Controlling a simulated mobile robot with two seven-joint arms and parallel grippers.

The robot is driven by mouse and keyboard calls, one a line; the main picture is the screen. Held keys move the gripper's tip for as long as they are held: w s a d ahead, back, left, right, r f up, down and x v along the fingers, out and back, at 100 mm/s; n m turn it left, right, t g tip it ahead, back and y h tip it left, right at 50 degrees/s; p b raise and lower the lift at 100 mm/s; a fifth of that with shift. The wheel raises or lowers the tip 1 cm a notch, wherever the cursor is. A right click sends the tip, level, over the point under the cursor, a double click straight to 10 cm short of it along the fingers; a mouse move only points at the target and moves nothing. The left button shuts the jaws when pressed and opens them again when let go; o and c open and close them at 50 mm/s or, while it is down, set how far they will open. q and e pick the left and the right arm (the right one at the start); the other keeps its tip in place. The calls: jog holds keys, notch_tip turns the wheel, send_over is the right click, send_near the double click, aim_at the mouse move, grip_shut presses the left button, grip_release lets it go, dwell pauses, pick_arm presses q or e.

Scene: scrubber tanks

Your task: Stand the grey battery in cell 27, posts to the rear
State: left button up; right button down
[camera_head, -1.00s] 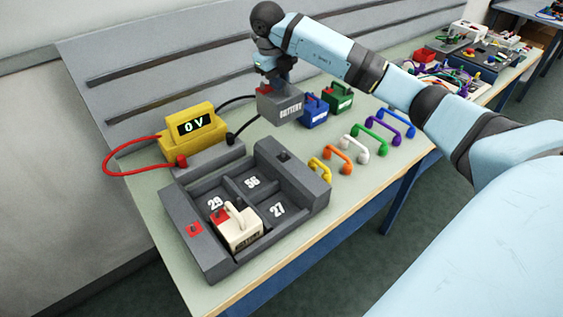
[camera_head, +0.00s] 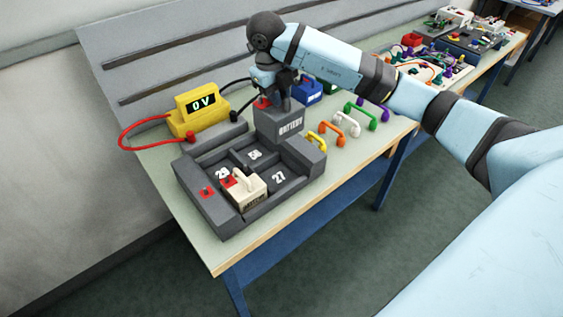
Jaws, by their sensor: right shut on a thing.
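The grey battery (camera_head: 283,123), lettered BATTERY on its front, is upright in my right gripper (camera_head: 283,100), which is shut on it from above. A red post shows at its upper left. The battery appears over the rear right part of the dark grey tray (camera_head: 213,226), hiding that corner; its exact height cannot be told. Cell 27 (camera_head: 279,177) is bare, at the right front of the tray. A white battery (camera_head: 249,192) stands in the front left area, beside cell 27. The cell numbered 56 or 96 (camera_head: 255,154) is bare behind. My left gripper is not in view.
A yellow meter (camera_head: 200,112) reading 0 V stands behind the tray, with a red cable (camera_head: 124,135) looping left. Several coloured handles (camera_head: 333,131) stand right of the tray. A blue battery (camera_head: 308,91) stands behind. The table's front edge (camera_head: 290,227) is clear.

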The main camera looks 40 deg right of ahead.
notch_tip(320, 180, down, 20)
jog(key=p, duration=0.2)
jog(key=shift+r, duration=0.15)
dwell(0.4)
jog(key=c, duration=1.4)
grip_release()
jog(key=shift+f, duration=0.2)
jog(key=shift+o, duration=1.4)
jog(key=shift+s, duration=0.1)
jog(key=shift+r, duration=0.1)
